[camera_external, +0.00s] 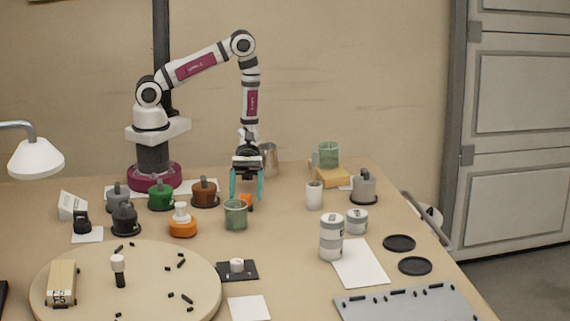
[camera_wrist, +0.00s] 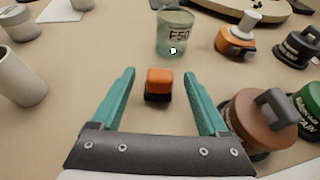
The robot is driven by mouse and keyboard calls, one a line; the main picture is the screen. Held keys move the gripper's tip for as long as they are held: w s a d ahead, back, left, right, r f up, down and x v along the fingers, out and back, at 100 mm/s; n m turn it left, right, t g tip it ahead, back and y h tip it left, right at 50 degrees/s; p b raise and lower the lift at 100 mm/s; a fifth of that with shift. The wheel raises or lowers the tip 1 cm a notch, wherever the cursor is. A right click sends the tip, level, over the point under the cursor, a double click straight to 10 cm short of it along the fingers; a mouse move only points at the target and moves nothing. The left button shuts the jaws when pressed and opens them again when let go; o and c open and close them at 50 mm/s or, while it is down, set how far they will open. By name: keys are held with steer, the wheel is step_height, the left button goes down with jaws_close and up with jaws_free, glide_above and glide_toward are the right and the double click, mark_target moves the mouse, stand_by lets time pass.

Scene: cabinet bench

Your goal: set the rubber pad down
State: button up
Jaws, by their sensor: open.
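My gripper (camera_external: 246,197) points down over the bench with its teal fingers spread apart. A small orange block with a black underside (camera_wrist: 158,84) sits on the bench between the fingers in the wrist view, with a gap on both sides. It also shows as an orange patch (camera_external: 246,201) between the fingertips in the external view. It may be the rubber pad, but I cannot tell for sure. The fingers (camera_wrist: 159,72) hold nothing.
A green cup (camera_external: 236,215) stands just in front of the gripper. A brown lidded pot (camera_external: 205,193) is close on the left, and a white cup (camera_external: 314,195) is to the right. An orange pot (camera_external: 183,223) and a round wooden board (camera_external: 200,290) are at front left.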

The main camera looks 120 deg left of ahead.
steer(key=shift+x, duration=1.05)
jaws_close()
steer(key=shift+r, duration=0.1)
